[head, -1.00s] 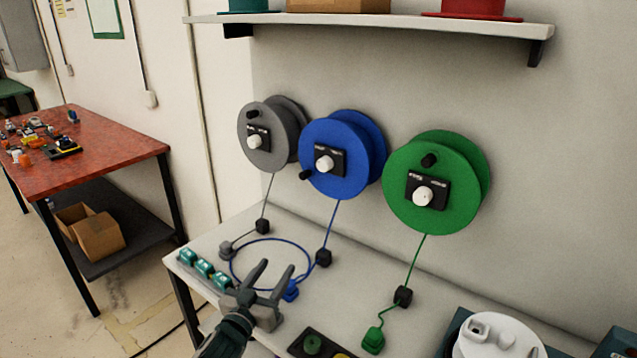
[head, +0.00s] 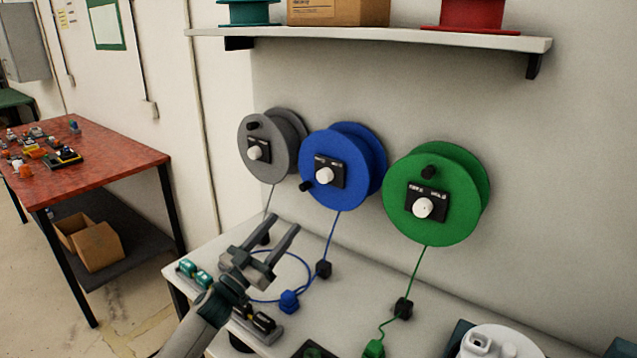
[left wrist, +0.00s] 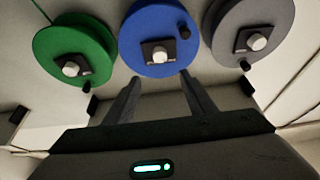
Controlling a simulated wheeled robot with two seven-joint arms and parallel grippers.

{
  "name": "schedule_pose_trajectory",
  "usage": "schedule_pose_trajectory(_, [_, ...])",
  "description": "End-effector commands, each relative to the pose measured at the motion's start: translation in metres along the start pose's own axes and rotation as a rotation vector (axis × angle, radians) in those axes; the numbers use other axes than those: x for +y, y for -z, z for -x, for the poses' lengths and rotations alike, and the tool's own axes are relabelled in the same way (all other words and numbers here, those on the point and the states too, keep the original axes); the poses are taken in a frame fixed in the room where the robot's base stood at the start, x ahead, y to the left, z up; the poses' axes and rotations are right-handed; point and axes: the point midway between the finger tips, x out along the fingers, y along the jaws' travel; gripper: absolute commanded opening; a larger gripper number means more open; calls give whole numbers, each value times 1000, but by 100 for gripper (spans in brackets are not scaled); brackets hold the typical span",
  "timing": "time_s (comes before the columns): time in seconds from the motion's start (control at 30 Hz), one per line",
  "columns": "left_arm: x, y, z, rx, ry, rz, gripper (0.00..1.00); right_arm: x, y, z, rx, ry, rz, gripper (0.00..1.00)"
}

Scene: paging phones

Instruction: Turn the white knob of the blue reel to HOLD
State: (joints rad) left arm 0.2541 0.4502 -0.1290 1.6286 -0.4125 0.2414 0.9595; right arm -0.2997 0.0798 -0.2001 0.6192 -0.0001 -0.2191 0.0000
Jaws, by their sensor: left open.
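The blue reel (head: 345,190) is on the wall between the grey and green reels. Its white knob (head: 325,175) sits on a black plate (head: 338,167) with small lettering too small to read. A black crank handle (head: 306,186) is at the disc's lower left. My left gripper (head: 270,226) is open and empty above the table, below and left of the blue reel, apart from it. In the left wrist view, the blue reel (left wrist: 150,25) and its white knob (left wrist: 159,54) show beyond the open fingers (left wrist: 160,92). My right gripper is not in view.
A grey reel (head: 264,127) and a green reel (head: 440,165) flank it, each with a white knob. A shelf (head: 400,40) is above. Cords and plugs lie on the white table (head: 350,305). A red table (head: 100,160) is at left.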

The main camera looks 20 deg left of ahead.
Motion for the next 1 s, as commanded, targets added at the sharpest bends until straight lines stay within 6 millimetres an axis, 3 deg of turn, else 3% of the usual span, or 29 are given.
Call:
schedule_pose_trajectory(0.37, [0, 3, -35, 1, 1, 1, 50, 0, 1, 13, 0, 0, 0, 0])
schedule_pose_trajectory(1.0, [0, 2, -146, 0, 2, 2, 50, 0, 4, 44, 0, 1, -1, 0])
